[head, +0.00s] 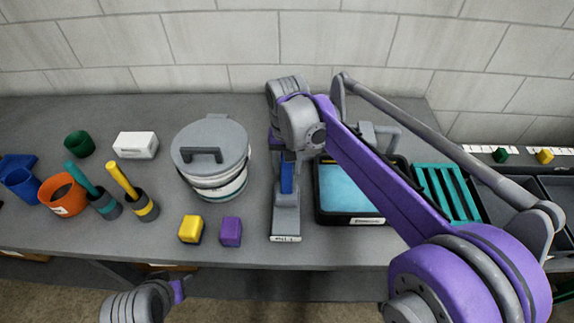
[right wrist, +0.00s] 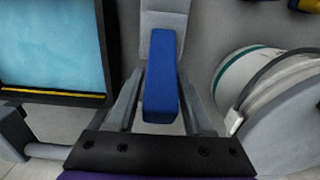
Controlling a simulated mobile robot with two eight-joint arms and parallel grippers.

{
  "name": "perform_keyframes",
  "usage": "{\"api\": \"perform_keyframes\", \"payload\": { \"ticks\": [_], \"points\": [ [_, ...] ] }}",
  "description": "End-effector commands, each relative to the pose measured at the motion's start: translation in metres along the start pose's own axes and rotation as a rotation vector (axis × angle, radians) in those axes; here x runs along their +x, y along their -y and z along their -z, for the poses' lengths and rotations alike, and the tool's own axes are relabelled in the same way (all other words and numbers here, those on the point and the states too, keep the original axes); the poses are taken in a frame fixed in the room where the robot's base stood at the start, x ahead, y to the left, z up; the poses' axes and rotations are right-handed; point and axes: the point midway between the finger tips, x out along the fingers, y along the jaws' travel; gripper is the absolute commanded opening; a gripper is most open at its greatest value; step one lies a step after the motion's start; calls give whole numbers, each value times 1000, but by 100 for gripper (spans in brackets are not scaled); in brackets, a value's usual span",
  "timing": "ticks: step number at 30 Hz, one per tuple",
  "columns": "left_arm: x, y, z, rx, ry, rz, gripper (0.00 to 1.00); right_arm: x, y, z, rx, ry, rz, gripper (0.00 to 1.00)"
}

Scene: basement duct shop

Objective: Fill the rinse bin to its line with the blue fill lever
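The rinse bin is a black tray (head: 320,213) with light blue water (head: 343,188), right of the lever stand and partly behind my right arm. In the right wrist view, a yellow line (right wrist: 50,93) runs along the near side of the bin, next to the water (right wrist: 50,45). The blue fill lever (head: 287,178) is on a grey stand (head: 286,222). My right gripper (right wrist: 164,85) has one finger on each side of the lever (right wrist: 162,80); whether the fingers press it is unclear. My left gripper (head: 178,290) is low at the table's front, its fingers mostly hidden.
A lidded white bucket (head: 220,180) stands left of the lever. A yellow block (head: 191,229) and a purple block (head: 231,231) lie near the front edge. Cups, brush-like handles and a white box (head: 136,145) are farther left. A teal rack (head: 447,193) is right of the bin.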

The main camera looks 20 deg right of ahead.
Motion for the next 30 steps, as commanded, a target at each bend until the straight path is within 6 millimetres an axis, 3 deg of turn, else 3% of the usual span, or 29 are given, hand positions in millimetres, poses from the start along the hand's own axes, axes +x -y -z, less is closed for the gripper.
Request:
{"api": "perform_keyframes", "payload": {
  "ticks": [1, 8, 30],
  "points": [
    [0, 0, 0, 0, 0, 0, 50, 0, 0, 0, 0, 0, 0, 40],
    [0, 0, 0, 0, 0, 0, 50, 0, 0, 0, 0, 0, 0, 0],
    [0, 0, 0, 0, 0, 0, 50, 0, 0, 0, 0, 0, 0, 0]
  ]
}}
